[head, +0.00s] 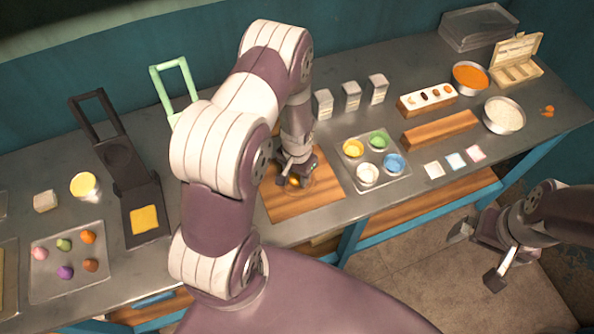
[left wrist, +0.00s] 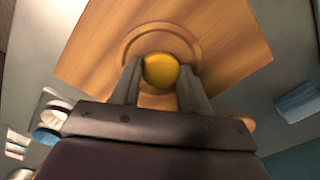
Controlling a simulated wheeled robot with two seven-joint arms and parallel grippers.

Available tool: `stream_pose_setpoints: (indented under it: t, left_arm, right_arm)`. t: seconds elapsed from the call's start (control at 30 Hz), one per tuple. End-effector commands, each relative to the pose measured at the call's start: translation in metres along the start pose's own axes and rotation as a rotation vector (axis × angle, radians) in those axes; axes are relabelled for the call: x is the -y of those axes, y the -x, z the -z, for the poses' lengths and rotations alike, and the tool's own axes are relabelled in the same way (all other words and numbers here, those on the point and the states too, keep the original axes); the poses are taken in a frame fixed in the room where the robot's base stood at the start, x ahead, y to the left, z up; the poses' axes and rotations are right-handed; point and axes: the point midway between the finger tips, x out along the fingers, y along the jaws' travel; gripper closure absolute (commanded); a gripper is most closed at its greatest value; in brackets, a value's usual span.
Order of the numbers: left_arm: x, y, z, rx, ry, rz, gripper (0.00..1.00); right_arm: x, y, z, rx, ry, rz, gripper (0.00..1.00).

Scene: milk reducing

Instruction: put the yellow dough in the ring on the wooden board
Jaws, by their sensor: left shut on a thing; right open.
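The yellow dough (left wrist: 160,71) is a small round ball between the fingers of my left gripper (left wrist: 158,88), which is shut on it. In the left wrist view the ball overlaps the ring (left wrist: 134,42) marked on the wooden board (left wrist: 90,58); I cannot tell whether it touches the board. In the head view my left gripper (head: 295,178) is low over the wooden board (head: 290,208), and the dough (head: 293,182) is mostly hidden under it. My right gripper (head: 490,255) is open and empty, off the table's front edge.
A tray (head: 398,183) of coloured cups stands right of the board. A tray (head: 42,290) with several coloured dough balls lies at the left. A dark press (head: 130,175) with a yellow square stands left of my left arm. Bowls (head: 503,115) and boxes (head: 351,95) stand farther right and back.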

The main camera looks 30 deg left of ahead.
Motion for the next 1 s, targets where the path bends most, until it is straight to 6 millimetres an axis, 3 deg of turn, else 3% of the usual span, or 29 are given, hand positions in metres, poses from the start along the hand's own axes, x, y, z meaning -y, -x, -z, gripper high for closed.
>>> stream_pose_setpoints:
  t: [0.3, 0.33, 0.73, 0.87, 1.0]
  left_arm:
    - [0.000, -0.005, 0.001, -0.001, 0.000, 0.000, 0.89]
    - [0.000, -0.003, 0.001, -0.001, 0.000, 0.000, 0.46]
    - [0.000, 0.004, 0.001, -0.002, 0.001, 0.001, 0.45]
    - [0.000, 0.026, 0.002, -0.006, 0.001, 0.002, 0.45]
    - [0.000, 0.061, 0.002, -0.007, 0.002, 0.002, 0.45]
  right_arm:
    - [0.000, -0.005, -0.001, 0.000, 0.000, 0.000, 0.00]
    - [0.000, -0.003, 0.000, 0.000, 0.000, 0.000, 0.00]
    - [0.000, -0.002, 0.000, 0.000, 0.000, 0.000, 0.00]
    - [0.000, -0.007, -0.001, 0.000, 0.000, 0.000, 0.00]
    - [0.000, -0.014, -0.002, 0.000, 0.000, 0.000, 0.00]
